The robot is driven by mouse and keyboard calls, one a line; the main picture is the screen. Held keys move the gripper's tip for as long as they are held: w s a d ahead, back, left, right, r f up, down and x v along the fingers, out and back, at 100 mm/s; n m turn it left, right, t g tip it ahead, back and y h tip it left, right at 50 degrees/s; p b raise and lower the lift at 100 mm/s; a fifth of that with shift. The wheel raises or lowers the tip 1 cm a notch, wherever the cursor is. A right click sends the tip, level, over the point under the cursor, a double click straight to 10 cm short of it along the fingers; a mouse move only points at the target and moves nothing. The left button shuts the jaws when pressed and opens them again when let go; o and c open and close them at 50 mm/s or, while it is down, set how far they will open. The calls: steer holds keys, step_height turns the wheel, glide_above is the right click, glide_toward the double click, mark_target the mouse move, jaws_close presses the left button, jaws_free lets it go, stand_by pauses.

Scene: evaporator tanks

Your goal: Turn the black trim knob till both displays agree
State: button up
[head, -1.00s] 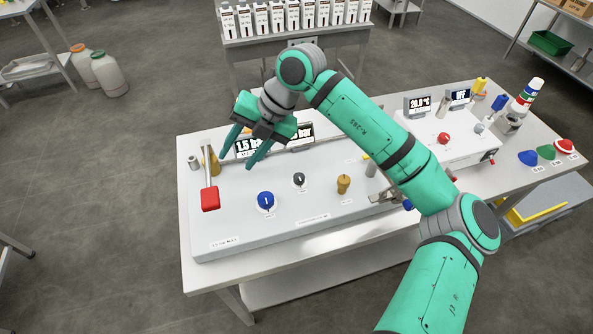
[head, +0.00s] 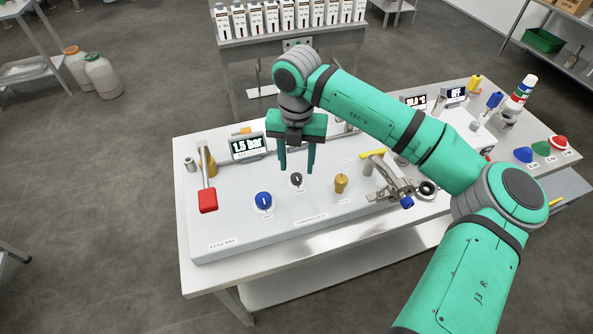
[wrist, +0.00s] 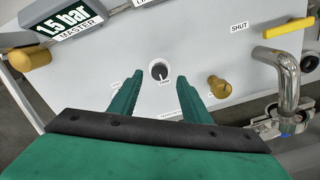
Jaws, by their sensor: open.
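The black trim knob (head: 297,179) with a white pointer line sits on the sloped grey panel, between the blue knob and the brass knob. In the wrist view the black knob (wrist: 159,72) lies ahead of and between the open fingers, apart from them. My gripper (head: 296,172) is open, pointing down, its fingertips just above or behind the knob. The master display (head: 248,148) reads 1.5 bar; it also shows in the wrist view (wrist: 62,24). The second display is hidden behind my gripper in the head view, and only a label edge shows in the wrist view.
A blue knob (head: 263,201) is left of the black knob, and a brass knob (head: 341,183) right. A steel pipe with clamp (head: 389,185) and yellow handle (head: 373,153) are at right.

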mark_target(297, 176)
steer(key=shift+f, duration=2)
steer(key=c, duration=1)
steer(key=shift+c, duration=0.2)
steer(key=shift+n, duration=0.3)
